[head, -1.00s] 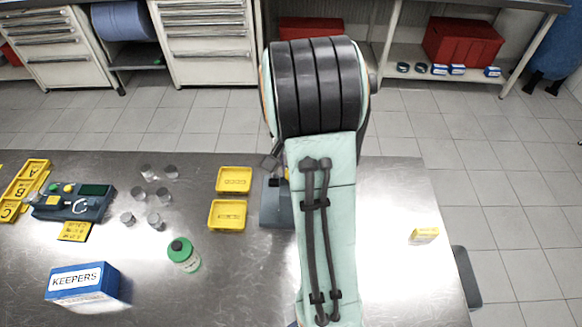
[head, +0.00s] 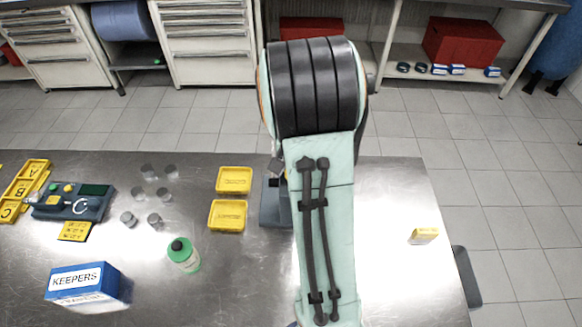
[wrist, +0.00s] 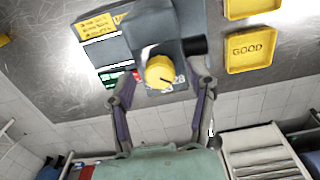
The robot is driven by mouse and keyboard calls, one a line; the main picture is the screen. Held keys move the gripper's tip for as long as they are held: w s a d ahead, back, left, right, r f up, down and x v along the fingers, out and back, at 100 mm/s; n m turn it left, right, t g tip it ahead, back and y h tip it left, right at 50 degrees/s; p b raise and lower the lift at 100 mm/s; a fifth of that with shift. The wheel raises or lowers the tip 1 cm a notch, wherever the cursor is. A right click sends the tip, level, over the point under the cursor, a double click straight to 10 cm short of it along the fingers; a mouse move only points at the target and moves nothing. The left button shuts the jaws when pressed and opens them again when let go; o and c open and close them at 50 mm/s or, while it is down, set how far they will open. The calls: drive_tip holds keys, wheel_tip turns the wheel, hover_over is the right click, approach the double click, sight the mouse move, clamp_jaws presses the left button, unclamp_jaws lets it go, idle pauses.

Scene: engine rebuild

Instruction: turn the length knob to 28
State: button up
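The yellow length knob (wrist: 160,71) sits on a grey device in the wrist view, with a dark pointer mark on its face. A label beside it carries small print that I cannot read surely, so the knob's setting is unclear. My gripper (wrist: 160,87) is open, one finger on each side of the knob, with visible gaps between fingers and knob. In the head view my arm hides the gripper and knob; only the left part of the grey device (head: 275,207) shows.
Two yellow trays, one marked GOOD (wrist: 250,48), lie close beside the device. A small yellow box (head: 424,236) lies right of my arm.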

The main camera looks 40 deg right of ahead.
drive_tip(key=shift+r, duration=0.1)
wheel_tip(320, 180, up, 12)
idle(0.5)
idle(0.4)
